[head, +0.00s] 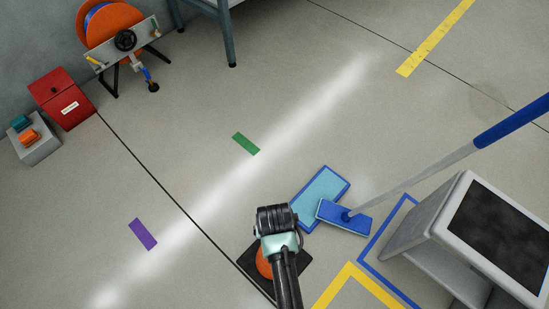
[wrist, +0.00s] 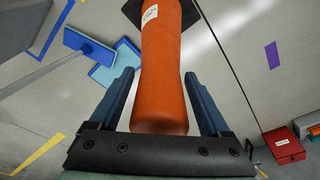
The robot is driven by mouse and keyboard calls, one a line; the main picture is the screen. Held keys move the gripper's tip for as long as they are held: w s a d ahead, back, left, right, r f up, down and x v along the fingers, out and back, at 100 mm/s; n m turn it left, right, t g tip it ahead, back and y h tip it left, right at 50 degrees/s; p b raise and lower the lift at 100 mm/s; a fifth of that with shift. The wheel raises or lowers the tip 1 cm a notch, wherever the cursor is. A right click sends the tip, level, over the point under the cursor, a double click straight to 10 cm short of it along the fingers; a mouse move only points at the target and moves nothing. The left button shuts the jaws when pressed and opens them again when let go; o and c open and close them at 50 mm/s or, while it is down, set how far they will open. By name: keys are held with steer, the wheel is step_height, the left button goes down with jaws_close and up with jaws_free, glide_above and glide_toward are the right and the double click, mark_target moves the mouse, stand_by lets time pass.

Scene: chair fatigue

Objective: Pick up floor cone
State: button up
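The floor cone (head: 264,263) is orange with a black square base (head: 303,262), and stands on the floor at the lower middle of the head view, mostly hidden behind my arm. In the wrist view the cone (wrist: 162,70) fills the middle, with a white label near its black base (wrist: 131,12). My gripper (wrist: 159,76) is open, with one blue finger on each side of the cone's upper part. Gaps show between the cone and both fingers. The fingers are hidden in the head view.
A blue mop (head: 343,217) and a light-blue pad (head: 319,198) lie just right of the cone. A grey cabinet with a dark screen (head: 497,240) stands at the lower right. A red box (head: 62,98) and hose reel (head: 110,30) are upper left.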

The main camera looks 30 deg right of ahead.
jaws_close()
steer(key=shift+r, duration=0.1)
